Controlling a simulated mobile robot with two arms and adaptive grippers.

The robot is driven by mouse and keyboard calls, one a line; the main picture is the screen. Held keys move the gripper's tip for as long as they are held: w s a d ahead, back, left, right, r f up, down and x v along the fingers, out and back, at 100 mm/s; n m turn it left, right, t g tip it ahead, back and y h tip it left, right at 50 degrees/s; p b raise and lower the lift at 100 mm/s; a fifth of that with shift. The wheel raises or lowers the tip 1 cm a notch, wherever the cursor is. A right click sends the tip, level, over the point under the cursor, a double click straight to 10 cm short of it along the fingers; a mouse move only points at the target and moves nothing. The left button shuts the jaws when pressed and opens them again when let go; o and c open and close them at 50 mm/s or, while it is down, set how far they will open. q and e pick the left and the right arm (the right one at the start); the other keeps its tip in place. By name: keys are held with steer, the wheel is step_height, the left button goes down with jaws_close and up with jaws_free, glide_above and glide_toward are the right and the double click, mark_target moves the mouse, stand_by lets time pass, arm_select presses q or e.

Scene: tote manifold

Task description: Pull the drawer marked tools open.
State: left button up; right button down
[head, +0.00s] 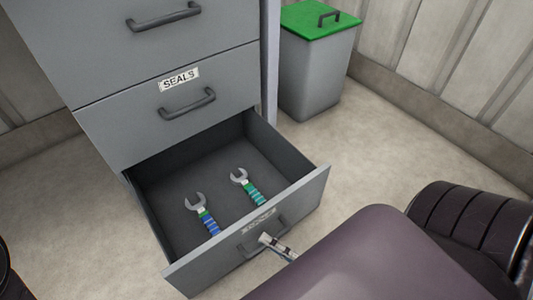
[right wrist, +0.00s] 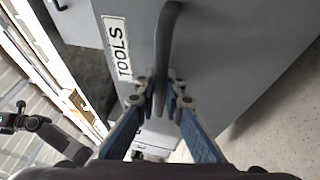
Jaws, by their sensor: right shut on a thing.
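The drawer marked TOOLS (head: 247,253) is the bottom one of a grey cabinet and stands pulled out, its inside open to view. Its white TOOLS label shows clearly in the right wrist view (right wrist: 117,47). My right gripper (head: 275,243) is at the drawer's front. In the right wrist view, its fingers (right wrist: 160,100) are shut on the dark drawer handle (right wrist: 165,45), one on each side. My left gripper is not seen.
Above is the closed drawer marked SEALS (head: 180,80) with its own handle (head: 187,104). A grey bin (head: 316,75) with a green lid (head: 318,20) stands right of the cabinet near the wall.

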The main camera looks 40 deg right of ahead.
steer(key=c, duration=2)
jaws_free()
steer(key=v, duration=1.2)
steer(key=shift+d+f, duration=0.1)
